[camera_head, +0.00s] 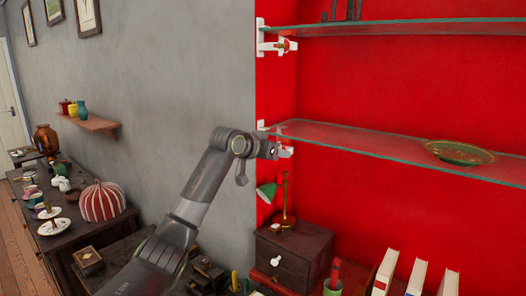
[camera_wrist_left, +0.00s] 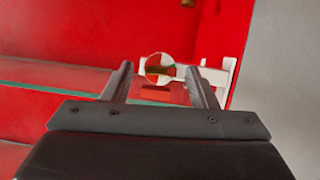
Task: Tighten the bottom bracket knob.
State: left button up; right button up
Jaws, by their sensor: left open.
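The bottom bracket (camera_wrist_left: 221,78) is white and stands on the red wall at the end of the lower glass shelf (camera_head: 385,147). Its round, shiny knob (camera_wrist_left: 160,67) shows in the left wrist view between the tips of my left gripper (camera_wrist_left: 159,70). The jaws are open, with gaps visible between the knob and both fingers; I cannot tell how far ahead the knob lies. An upper bracket (camera_head: 268,41) with an orange-brown knob (camera_head: 284,45) holds the upper shelf (camera_head: 410,28).
A green dish (camera_head: 459,152) rests on the lower shelf. Below stand a lamp with a green shade (camera_head: 267,192), a dark drawer box (camera_head: 294,254) and several books (camera_head: 417,278). A striped red and white dome (camera_head: 101,202) sits on the table at left.

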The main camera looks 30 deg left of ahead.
pick_arm(q)
jog(key=b+v, duration=0.6)
jog(key=v, duration=1.1)
jog(key=shift+f, duration=0.1)
